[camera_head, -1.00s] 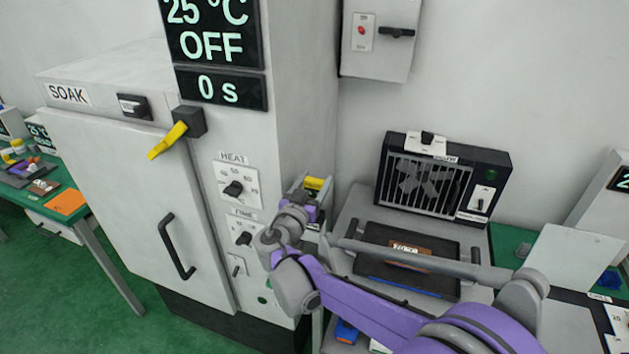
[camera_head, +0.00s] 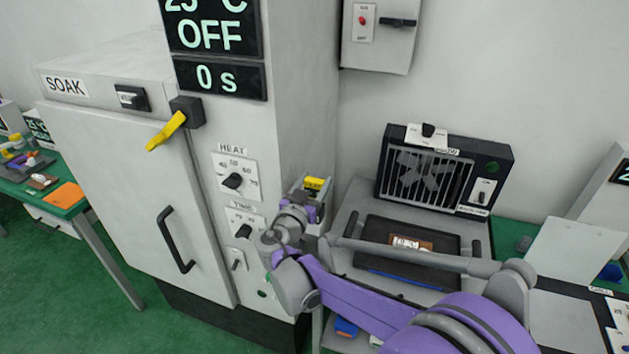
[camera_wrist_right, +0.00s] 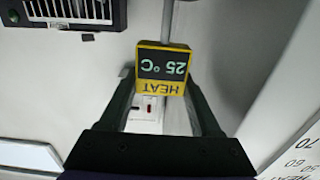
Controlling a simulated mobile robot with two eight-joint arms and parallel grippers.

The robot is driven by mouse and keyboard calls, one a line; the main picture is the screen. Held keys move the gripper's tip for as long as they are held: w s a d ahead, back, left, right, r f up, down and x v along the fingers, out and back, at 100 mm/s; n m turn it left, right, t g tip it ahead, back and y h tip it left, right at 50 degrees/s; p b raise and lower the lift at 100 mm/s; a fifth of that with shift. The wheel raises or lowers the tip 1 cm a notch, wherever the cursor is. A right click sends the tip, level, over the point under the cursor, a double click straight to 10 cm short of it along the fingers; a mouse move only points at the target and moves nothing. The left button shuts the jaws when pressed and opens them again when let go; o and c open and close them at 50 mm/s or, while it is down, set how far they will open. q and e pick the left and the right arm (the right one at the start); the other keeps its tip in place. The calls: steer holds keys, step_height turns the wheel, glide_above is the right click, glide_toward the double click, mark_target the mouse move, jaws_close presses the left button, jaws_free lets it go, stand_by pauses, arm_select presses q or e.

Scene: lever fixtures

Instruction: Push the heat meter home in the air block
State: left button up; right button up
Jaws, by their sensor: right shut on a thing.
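The heat meter (camera_wrist_right: 162,68) is a small yellow and black box reading "HEAT 25 °C", upside down in the right wrist view. A thin grey rod (camera_wrist_right: 167,20) runs on from its far end. My right gripper (camera_wrist_right: 161,88) is shut on the meter, one dark finger at each side. In the head view the meter's yellow top (camera_head: 314,184) shows beside the oven's right side wall, with my right gripper (camera_head: 312,205) at it. I cannot make out the air block or how deep the rod sits. My left gripper is out of view.
The SOAK oven (camera_head: 110,190) stands close at left, its yellow lever (camera_head: 166,131) sticking out. A fan unit (camera_head: 435,175) stands behind a dark tray (camera_head: 380,235) with a small board (camera_head: 410,243). A grey switch box (camera_head: 378,35) hangs on the wall.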

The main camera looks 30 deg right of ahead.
steer(key=shift+f, duration=0.7)
steer(key=o, duration=1.4)
steer(key=shift+a, duration=0.1)
steer(key=b+v, duration=0.1)
steer(key=v, duration=0.9)
steer(key=shift+s+a, duration=0.15)
steer(key=shift+s, duration=0.2)
steer(key=s+d+f+n+g+y, duration=0.3)
steer(key=s+f+n+g+y, duration=0.15)
steer(key=s+f, duration=0.6)
steer(key=s+a+f+n+y, duration=0.1)
steer(key=s+a+f+y, duration=0.1)
steer(key=s+a+y, duration=0.1)
steer(key=s+a+f+n+g+y, duration=0.1)
steer(key=s+a+f+n+y, duration=0.1)
steer(key=s+a+y, duration=0.1)
steer(key=s+a+f+n+y, duration=0.2)
steer(key=s+a+y, duration=0.1)
steer(key=s, duration=0.2)
steer(key=shift+a+f+n+g, duration=0.2)
steer(key=shift+a+n+g, duration=0.05)
steer(key=shift+a+g, duration=0.15)
